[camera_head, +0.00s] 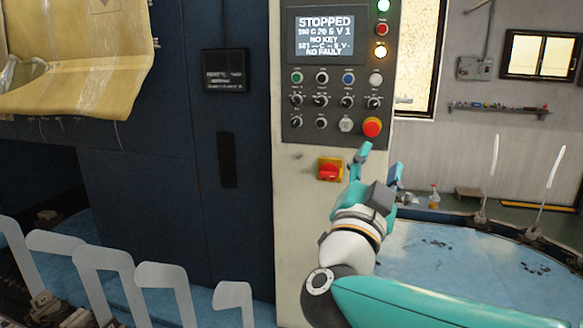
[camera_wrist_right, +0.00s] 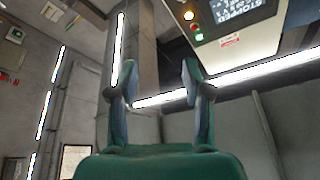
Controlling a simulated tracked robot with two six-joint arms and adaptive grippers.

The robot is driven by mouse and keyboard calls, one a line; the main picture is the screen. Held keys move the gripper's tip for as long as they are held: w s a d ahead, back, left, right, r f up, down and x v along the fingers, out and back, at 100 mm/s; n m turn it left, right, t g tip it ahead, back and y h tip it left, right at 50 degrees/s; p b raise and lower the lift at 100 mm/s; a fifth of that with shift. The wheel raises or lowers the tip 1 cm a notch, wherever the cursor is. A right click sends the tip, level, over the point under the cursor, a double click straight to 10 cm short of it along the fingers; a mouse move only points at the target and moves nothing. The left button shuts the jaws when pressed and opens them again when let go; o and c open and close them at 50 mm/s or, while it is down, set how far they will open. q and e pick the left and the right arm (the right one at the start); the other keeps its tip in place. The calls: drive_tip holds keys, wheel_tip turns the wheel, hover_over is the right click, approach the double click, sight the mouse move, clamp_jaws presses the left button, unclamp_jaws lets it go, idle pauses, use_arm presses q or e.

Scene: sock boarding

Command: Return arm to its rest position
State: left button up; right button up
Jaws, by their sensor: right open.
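My right gripper (camera_head: 380,168) is teal and open, with nothing between its fingers. In the head view it is raised in front of the control panel's lower right corner, just below the red emergency stop button (camera_head: 372,127). I cannot tell the exact gap between them. In the right wrist view its two fingers (camera_wrist_right: 157,85) stand apart and point up toward the ceiling. The control panel (camera_head: 290,130) has a screen (camera_head: 325,36) reading STOPPED, NO KEY and NO FAULT. My left gripper is not in view.
A red and yellow switch (camera_head: 329,170) sits on the cabinet left of the gripper. Several white sock forms (camera_head: 103,262) stand at the lower left. A blue round table (camera_head: 450,265) lies at the right with upright forms.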

drive_tip(key=w+a+f+n+g+y, duration=0.1)
drive_tip(key=w+f+n+y, duration=0.3)
drive_tip(key=f, duration=0.8)
drive_tip(key=w+a+f+n+g+y, duration=0.1)
drive_tip(key=w+a+f+n+y, duration=0.2)
drive_tip(key=f, duration=0.9)
wheel_tip(320, 180, down, 19)
drive_tip(key=s+d+n+g+y, duration=0.2)
drive_tip(key=g+y, duration=0.1)
drive_tip(key=g, duration=0.2)
drive_tip(key=s+d+f+n+g+y, duration=0.15)
drive_tip(key=s+f+g, duration=0.45)
drive_tip(key=s+f, duration=0.75)
drive_tip(key=s+f+g+y, duration=0.1)
drive_tip(key=s+f+g, duration=0.2)
drive_tip(key=s+f, duration=0.2)
drive_tip(key=s+f+g+y, duration=0.1)
drive_tip(key=s+f+g, duration=0.2)
drive_tip(key=s+f, duration=0.3)
drive_tip(key=s+m, duration=0.1)
drive_tip(key=s, duration=0.4)
drive_tip(key=shift+s+a, duration=0.35)
drive_tip(key=shift+f, duration=0.15)
